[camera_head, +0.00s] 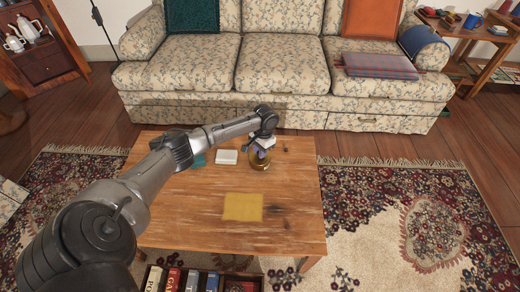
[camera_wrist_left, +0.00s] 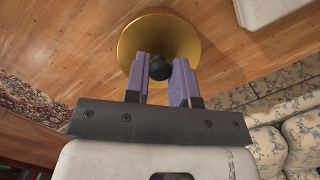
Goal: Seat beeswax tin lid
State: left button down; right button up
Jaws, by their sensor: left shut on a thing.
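The round gold-coloured lid (camera_wrist_left: 150,28) fills the upper middle of the left wrist view, with a dark knob (camera_wrist_left: 159,67) at its centre. My left gripper (camera_wrist_left: 160,76) is shut on the knob, one purple finger on each side. In the head view my left gripper (camera_head: 261,150) is over the far right part of the wooden table, and the gold lid (camera_head: 259,164) shows just under it. No separate tin body can be made out; it may be hidden under the lid. I cannot tell whether the lid touches anything below. My right gripper is not in view.
A white block (camera_head: 227,157) lies left of the lid, and a teal thing (camera_head: 198,161) is partly behind my arm. A yellow cloth (camera_head: 243,207) lies nearer on the table (camera_head: 296,195). A floral sofa (camera_head: 285,66) stands behind. The table's right side is clear.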

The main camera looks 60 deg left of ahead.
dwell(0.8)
pick_arm(q)
jog(key=shift+p, duration=0.75)
dwell(0.7)
jog(key=shift+p, duration=0.55)
jog(key=shift+f, duration=0.5)
dwell(0.6)
jog(key=shift+p, duration=0.45)
dwell(0.6)
jog(key=shift+f, duration=0.1)
